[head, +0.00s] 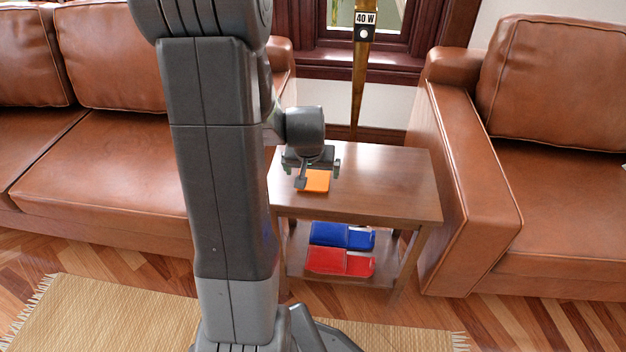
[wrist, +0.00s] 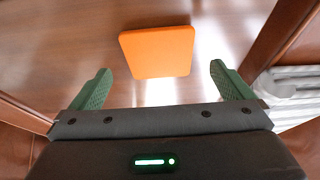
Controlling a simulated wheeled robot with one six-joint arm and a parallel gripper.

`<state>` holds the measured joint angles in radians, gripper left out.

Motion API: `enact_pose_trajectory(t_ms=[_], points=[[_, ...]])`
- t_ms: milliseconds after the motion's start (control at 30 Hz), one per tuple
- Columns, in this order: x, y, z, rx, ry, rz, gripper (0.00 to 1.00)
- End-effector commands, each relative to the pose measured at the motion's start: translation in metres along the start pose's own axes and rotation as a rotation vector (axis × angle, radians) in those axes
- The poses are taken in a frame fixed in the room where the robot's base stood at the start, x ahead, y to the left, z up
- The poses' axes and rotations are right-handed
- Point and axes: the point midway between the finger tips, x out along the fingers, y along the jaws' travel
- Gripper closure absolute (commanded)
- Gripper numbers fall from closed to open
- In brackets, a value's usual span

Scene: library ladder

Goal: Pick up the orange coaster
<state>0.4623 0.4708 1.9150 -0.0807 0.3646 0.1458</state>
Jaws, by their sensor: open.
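The orange coaster (head: 314,182) lies flat on the top of the small wooden side table (head: 385,185), toward its left side. In the wrist view the coaster (wrist: 157,52) is a square with rounded corners, ahead of my gripper and between the lines of its two fingers. My gripper (head: 310,172) is over the table by the coaster and partly covers it in the head view. In the wrist view my gripper (wrist: 158,82) shows its green fingers wide apart with nothing between them. The height of the fingers above the table is hard to tell.
A brown leather sofa (head: 110,175) stands left of the table and a leather armchair (head: 465,190) right of it. Blue (head: 342,236) and red (head: 340,261) items lie on the lower shelf. A pole (head: 359,90) stands behind the table. The tabletop's right part is clear.

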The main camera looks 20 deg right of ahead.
Motion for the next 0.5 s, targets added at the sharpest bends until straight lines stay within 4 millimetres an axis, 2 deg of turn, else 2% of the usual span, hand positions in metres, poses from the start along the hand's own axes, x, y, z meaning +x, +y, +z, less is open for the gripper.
enact_pose_trajectory(t_ms=[100,233,500], points=[[0.023,0.001,0.001,0.000,-0.004,0.001,0.00],[0.040,0.001,0.000,0.000,-0.003,0.000,0.00],[0.041,0.001,-0.001,-0.001,0.000,0.000,0.02]])
